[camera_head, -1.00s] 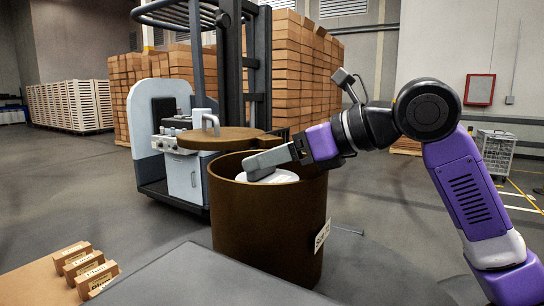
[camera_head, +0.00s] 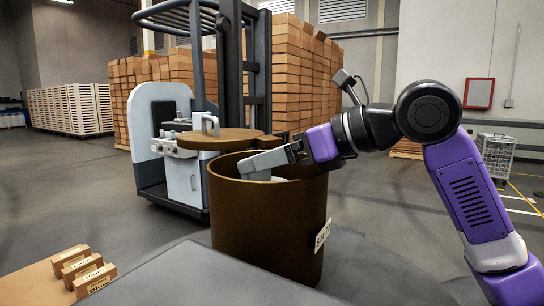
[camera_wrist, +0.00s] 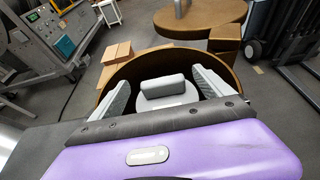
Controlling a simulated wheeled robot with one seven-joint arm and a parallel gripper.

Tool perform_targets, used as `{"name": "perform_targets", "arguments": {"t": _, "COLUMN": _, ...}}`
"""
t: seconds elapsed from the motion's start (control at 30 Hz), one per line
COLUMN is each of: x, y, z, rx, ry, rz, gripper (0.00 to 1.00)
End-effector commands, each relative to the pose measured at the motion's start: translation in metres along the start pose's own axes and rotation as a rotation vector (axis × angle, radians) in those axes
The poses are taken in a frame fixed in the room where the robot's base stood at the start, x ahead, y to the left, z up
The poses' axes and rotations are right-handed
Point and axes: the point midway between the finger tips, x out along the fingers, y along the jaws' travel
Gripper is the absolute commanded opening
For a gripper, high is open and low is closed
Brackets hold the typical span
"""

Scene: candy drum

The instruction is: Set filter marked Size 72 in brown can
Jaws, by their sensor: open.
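The brown can (camera_head: 262,232) stands open in the middle of the head view, with a white label, too slanted to read fully, on its right side. The filter, a pale round disc (camera_wrist: 168,103) with a grey block-like handle (camera_wrist: 163,87), is inside the can in the wrist view. Only a sliver of it shows over the rim in the head view (camera_head: 277,179). My gripper (camera_head: 258,167) reaches in over the can's right rim. In the wrist view its two fingers (camera_wrist: 162,80) are spread either side of the handle, with gaps. The filter's marking and underside are hidden.
A round brown lid (camera_head: 206,138) with a metal handle sits behind the can. A forklift (camera_head: 165,120) and stacked boxes (camera_head: 300,75) stand further back. Small labelled blocks (camera_head: 84,268) lie at lower left. A grey surface (camera_head: 200,280) is in front.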

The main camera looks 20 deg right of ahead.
Motion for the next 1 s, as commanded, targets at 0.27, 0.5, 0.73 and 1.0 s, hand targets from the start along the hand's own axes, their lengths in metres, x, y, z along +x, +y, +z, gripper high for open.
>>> {"name": "perform_targets", "arguments": {"t": 0.27, "x": -0.020, "y": 0.000, "z": -0.002, "rx": 0.003, "ry": 0.022, "rz": 0.003, "gripper": 0.90}}
{"name": "perform_targets", "arguments": {"t": 0.5, "x": -0.074, "y": -0.001, "z": 0.002, "rx": 0.002, "ry": 0.019, "rz": 0.000, "gripper": 0.90}}
{"name": "perform_targets", "arguments": {"t": 0.73, "x": -0.110, "y": 0.000, "z": 0.005, "rx": 0.001, "ry": 0.017, "rz": 0.002, "gripper": 0.90}}
{"name": "perform_targets", "arguments": {"t": 1.0, "x": -0.122, "y": 0.001, "z": 0.006, "rx": 0.001, "ry": 0.018, "rz": 0.003, "gripper": 0.90}}
